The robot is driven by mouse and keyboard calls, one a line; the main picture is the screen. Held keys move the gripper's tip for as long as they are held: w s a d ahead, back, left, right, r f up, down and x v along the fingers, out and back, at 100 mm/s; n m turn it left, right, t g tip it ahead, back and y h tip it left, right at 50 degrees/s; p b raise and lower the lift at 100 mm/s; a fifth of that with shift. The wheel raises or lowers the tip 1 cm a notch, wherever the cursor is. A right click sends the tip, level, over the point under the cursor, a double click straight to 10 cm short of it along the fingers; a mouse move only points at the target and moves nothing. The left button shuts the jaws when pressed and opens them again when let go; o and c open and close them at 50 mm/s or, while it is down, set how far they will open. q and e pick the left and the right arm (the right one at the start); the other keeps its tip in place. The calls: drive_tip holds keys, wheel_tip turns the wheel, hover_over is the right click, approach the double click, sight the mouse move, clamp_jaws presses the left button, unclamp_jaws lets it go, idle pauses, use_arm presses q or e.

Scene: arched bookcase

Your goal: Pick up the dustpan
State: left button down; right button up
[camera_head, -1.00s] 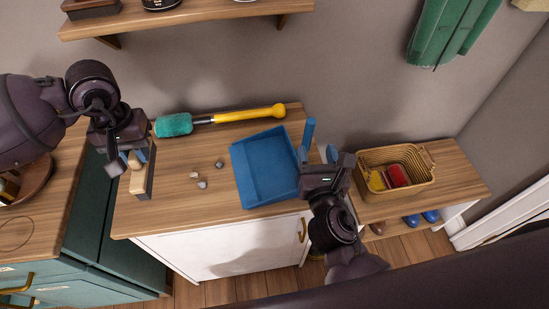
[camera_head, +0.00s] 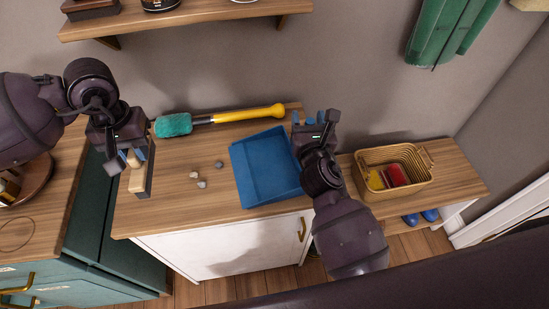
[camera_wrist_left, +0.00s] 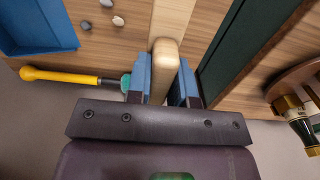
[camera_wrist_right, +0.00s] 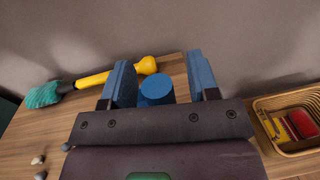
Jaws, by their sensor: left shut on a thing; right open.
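The blue dustpan (camera_head: 265,165) lies on the wooden cabinet top, its pan open toward me. Its round handle end (camera_wrist_right: 156,90) shows between the spread blue fingers of my right gripper (camera_wrist_right: 160,82), nearer the left finger. In the head view, my right gripper (camera_head: 315,118) is at the handle's back end and hides most of the handle. My left gripper (camera_head: 134,155) is shut on a wooden-handled brush (camera_head: 137,181) with a dark side, at the left end of the top. Its pale wooden handle (camera_wrist_left: 164,58) sits between the fingers in the left wrist view.
A teal duster (camera_head: 174,125) with a yellow handle lies along the back. Several small stones (camera_head: 202,184) lie left of the dustpan. A wicker basket (camera_head: 395,190) stands on the lower bench at right. A wall shelf (camera_head: 185,14) is above.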

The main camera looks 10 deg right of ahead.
drive_tip(key=shift+w, duration=0.1)
clamp_jaws()
idle(0.3)
